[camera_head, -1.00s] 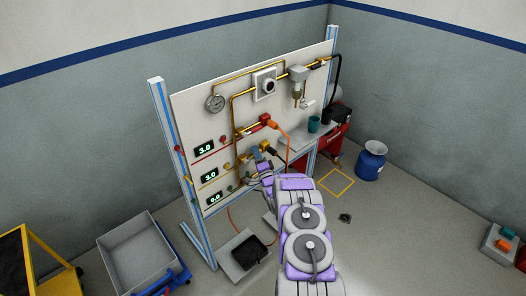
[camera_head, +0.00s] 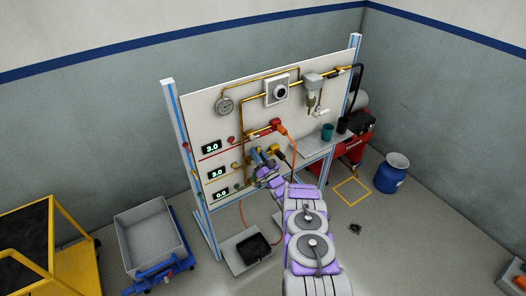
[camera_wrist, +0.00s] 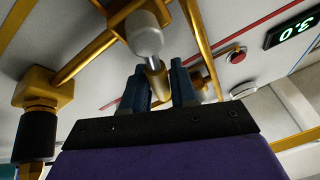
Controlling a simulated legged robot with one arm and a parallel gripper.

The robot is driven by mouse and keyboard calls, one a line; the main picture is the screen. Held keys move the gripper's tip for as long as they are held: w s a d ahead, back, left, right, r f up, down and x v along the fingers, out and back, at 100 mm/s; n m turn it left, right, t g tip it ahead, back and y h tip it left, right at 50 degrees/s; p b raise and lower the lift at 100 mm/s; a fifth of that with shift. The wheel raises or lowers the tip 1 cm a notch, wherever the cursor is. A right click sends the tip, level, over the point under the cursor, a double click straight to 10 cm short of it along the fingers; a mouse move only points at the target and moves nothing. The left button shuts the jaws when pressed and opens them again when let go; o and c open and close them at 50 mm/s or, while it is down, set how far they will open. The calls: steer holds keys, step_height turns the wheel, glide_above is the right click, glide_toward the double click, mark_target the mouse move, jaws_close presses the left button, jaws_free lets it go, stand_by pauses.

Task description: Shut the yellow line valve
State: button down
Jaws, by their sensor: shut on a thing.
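The yellow line (camera_head: 238,168) runs across the panel from the middle display (camera_head: 217,172), which reads 3.0. My gripper (camera_head: 263,162) is at this line's valve, just left of the black hose connector (camera_head: 279,152), and hides most of the valve in the head view. A rounded grey part (camera_wrist: 144,34) sits above the handle. How far the handle is turned I cannot tell.
The red line's orange connector (camera_head: 279,128) and hose are just above my gripper. The top display (camera_head: 212,146) reads 3.0 and the bottom one (camera_head: 221,194) 0.0. A shelf (camera_head: 316,147) with cups is at right. A grey bin cart (camera_head: 150,240) stands left.

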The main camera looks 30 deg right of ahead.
steer(key=n+y, duration=0.1)
steer(key=a+n+p, duration=0.1)
steer(key=n+y+p, duration=0.1)
steer(key=n, duration=0.1)
steer(key=shift+s+a+g+y, duration=0.1)
steer(key=shift+a+g+y, duration=0.2)
steer(key=shift+g, duration=0.1)
steer(key=shift+a+f+n+y+p, duration=0.15)
steer(key=shift+n+y+p, duration=0.1)
steer(key=shift+n, duration=0.25)
steer(key=shift+a+r+n+y+p, duration=0.1)
steer(key=shift+a+n+y+p, duration=0.1)
steer(key=shift+n, duration=0.3)
steer(key=shift+f, duration=0.1)
steer(key=c, duration=1.4)
jaws_free()
steer(key=shift+d, duration=0.1)
steer(key=o, duration=0.4)
steer(key=shift+c, duration=0.2)
steer(key=shift+o, duration=0.4)
